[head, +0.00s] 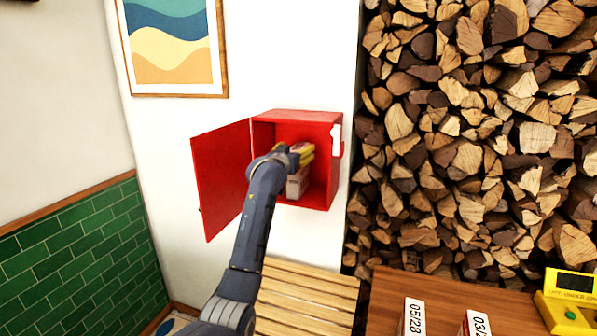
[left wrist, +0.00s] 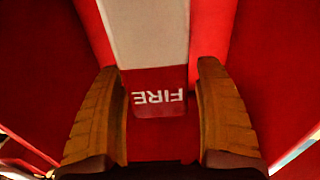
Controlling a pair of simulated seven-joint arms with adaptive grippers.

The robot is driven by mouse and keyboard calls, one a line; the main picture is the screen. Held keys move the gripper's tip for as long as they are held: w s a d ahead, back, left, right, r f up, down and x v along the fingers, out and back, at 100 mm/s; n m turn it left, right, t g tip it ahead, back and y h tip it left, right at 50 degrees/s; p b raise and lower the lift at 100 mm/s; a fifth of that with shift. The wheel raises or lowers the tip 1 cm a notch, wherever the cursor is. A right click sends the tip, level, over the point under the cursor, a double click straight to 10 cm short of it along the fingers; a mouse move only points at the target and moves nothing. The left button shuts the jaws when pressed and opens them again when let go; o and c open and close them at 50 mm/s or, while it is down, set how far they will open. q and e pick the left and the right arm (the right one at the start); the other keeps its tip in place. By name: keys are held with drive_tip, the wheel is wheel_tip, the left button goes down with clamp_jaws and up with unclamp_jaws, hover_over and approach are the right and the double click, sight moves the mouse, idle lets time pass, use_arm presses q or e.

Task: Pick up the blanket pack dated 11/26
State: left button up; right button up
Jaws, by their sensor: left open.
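A red wall cabinet (head: 297,116) stands open, its door (head: 221,178) swung out to the left. A pale pack (head: 294,188) is inside, partly hidden by my left arm. My left gripper (head: 304,154) reaches into the cabinet at this pack. In the left wrist view the grey-white pack (left wrist: 148,35) has a red end band reading FIRE, upside down. The open fingers of my left gripper (left wrist: 163,110) lie on either side of it, with narrow gaps visible. No date shows on this pack. My right gripper is out of view.
A wooden table (head: 392,291) at lower right holds white labels or packs marked 05/28 (head: 414,317) and 03/ (head: 477,324), cut off by the frame. A yellow device (head: 566,312) stands beside them. A slatted wooden surface (head: 308,297) lies below the cabinet; stacked firewood (head: 480,130) is right.

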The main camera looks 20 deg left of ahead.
use_arm(q)
drive_tip(key=shift+w+d, duration=0.1)
drive_tip(key=shift+w, duration=1)
drive_tip(key=shift+c, duration=0.5)
clamp_jaws()
drive_tip(key=shift+r, duration=0.1)
